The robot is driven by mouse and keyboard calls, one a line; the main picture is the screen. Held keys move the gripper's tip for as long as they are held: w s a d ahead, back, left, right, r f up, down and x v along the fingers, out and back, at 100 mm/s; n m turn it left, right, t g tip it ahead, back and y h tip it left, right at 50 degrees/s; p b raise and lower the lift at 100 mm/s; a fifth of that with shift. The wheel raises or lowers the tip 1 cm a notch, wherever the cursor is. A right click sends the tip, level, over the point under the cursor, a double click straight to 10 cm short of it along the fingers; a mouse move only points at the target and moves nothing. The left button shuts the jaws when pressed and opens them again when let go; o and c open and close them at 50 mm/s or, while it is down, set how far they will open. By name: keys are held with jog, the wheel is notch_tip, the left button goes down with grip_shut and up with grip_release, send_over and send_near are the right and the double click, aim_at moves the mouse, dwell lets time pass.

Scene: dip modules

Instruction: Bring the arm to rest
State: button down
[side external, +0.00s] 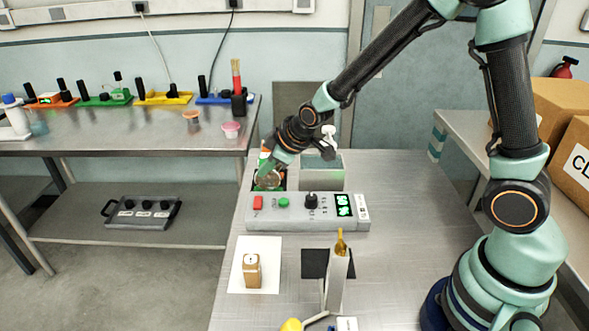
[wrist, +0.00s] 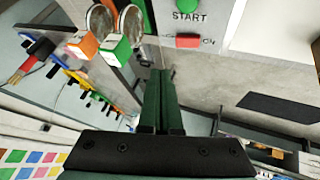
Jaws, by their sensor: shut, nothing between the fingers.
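My gripper (side external: 272,165) is over the far left end of the grey control box (side external: 320,212). In the wrist view its two dark green fingers (wrist: 161,72) lie together, shut and empty. The box carries a red switch (side external: 258,202), a green START button (side external: 283,202), a black knob (side external: 311,200) and a lit green display (side external: 344,205). In the wrist view an orange-ended module (wrist: 82,46) and a green-ended module (wrist: 115,47) stand side by side with round metallic faces. In the side view my gripper partly hides this spot.
In front are a brown block (side external: 252,271) on white paper (side external: 240,254) and an upright stand (side external: 337,283) by a black mat (side external: 313,263). Cartons (side external: 560,110) are at right. The table's right-middle is clear.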

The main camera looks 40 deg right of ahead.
jog(key=s+d+r+m+g, duration=0.1)
jog(key=s+d+r+m, duration=0.1)
jog(key=s+r, duration=0.5)
jog(key=s+d+r+m, duration=0.3)
jog(key=s+r+m, duration=0.2)
jog(key=s, duration=0.8)
jog(key=shift+d+r+g+h, duration=0.15)
jog(key=shift+r+g+h, duration=0.25)
jog(key=shift+r, duration=0.45)
